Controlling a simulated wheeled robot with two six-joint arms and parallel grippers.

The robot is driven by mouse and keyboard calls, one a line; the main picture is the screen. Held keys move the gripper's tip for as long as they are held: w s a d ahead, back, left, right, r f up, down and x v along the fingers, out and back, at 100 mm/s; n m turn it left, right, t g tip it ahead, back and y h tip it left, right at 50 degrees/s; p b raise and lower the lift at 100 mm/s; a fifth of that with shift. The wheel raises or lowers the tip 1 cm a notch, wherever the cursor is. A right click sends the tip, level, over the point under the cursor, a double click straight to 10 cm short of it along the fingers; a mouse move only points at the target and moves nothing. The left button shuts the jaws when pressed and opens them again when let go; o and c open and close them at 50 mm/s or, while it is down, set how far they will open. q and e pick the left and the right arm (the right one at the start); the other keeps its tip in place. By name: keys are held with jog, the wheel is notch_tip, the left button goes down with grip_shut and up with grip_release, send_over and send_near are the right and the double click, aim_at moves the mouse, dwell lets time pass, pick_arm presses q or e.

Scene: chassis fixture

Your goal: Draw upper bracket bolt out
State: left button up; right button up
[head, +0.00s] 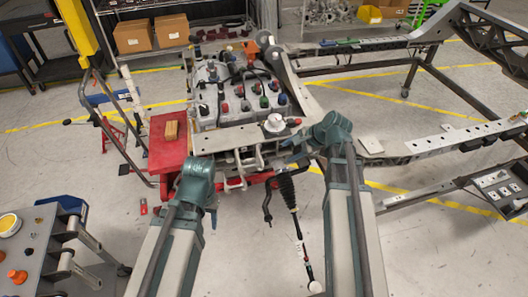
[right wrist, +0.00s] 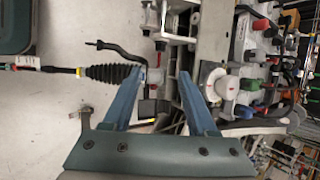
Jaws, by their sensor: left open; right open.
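My right gripper (right wrist: 163,73) is open in the right wrist view, its two blue fingers spread around the bracket area (right wrist: 176,62) at the chassis end. A grey fitting (right wrist: 155,76) shows between the fingers, apparently untouched; I cannot tell whether it is the upper bracket bolt. In the head view the right gripper (head: 290,144) reaches left over the bracket (head: 250,158), its tips partly hidden. My left gripper (head: 212,205) is low at the left, near the red stand, mostly hidden by its own wrist; it appears empty.
A steering rod with black boot (head: 287,190) hangs below the bracket. A white cap (head: 274,123) stands on the crossmember, close to one right finger. A red stand (head: 167,146) holds a wooden block. A grey cart (head: 38,250) is at lower left.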

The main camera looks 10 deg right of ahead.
aim_at(259, 160)
jog(key=b+x, duration=1.1)
jog(key=x, duration=0.2)
jog(key=shift+w+f, duration=0.25)
jog(key=shift+f, duration=0.05)
jog(key=shift+a, duration=0.1)
jog(key=shift+c, duration=0.2)
grip_shut()
dwell(0.9)
